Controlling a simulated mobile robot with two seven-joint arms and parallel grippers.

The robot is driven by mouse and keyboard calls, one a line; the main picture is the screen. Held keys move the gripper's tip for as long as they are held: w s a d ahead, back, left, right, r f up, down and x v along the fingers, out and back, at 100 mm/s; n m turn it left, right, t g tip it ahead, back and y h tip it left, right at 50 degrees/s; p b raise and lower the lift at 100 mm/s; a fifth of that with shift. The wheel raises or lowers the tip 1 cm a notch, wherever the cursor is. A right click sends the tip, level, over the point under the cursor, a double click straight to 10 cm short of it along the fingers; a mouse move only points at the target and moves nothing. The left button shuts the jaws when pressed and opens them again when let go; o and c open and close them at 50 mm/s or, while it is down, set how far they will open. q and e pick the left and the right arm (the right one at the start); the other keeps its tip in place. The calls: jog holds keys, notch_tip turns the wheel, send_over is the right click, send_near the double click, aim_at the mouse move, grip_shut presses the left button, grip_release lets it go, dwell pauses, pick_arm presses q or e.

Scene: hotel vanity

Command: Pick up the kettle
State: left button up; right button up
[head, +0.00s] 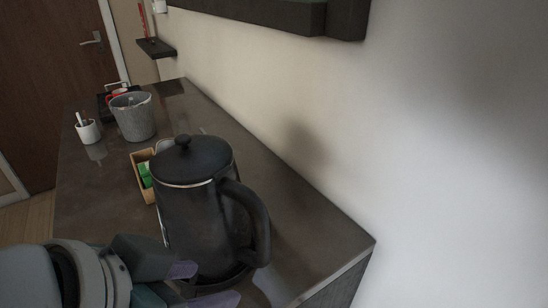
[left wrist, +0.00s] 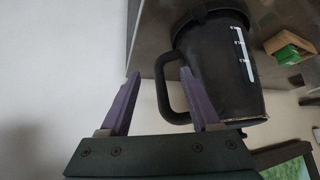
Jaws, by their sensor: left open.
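The dark grey kettle (head: 190,215) stands upright on the counter, its lid on and its handle (head: 257,225) toward the lower right in the head view. My left gripper (head: 205,284) is open at the kettle's lower near side. In the left wrist view the kettle body (left wrist: 225,70) fills the upper right. There my left gripper (left wrist: 160,74) has its two purple fingers apart, with the handle (left wrist: 162,92) showing between them. The right-hand finger overlaps the handle's opening. I cannot tell whether either finger touches it. My right gripper is not in view.
On the counter (head: 105,195), a wooden box with green packets (head: 146,175) sits just behind the kettle. A grey bucket (head: 132,117), a white cup (head: 88,131) and a dark tray stand farther back. The wall (head: 430,150) runs along the right.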

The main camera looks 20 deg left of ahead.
aim_at(257, 245)
pick_arm(q)
jog(key=shift+m+t+h, duration=0.4)
jog(key=shift+t+h, duration=0.2)
jog(key=shift+t, duration=0.1)
jog(key=w, duration=0.2)
jog(key=w+d+f, duration=0.1)
jog(key=w, duration=0.1)
jog(key=w+d+f, duration=0.1)
jog(key=w, duration=0.1)
jog(key=shift+w+p, duration=0.25)
jog(key=shift+p, duration=0.15)
jog(key=shift+w+f, duration=0.4)
jog(key=shift+w, duration=0.1)
jog(key=x, duration=0.4)
jog(key=shift+w+r+b, duration=0.1)
jog(key=shift+w+b, duration=0.05)
jog(key=shift+b, duration=0.15)
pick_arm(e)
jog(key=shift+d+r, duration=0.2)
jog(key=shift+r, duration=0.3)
pick_arm(q)
grip_shut()
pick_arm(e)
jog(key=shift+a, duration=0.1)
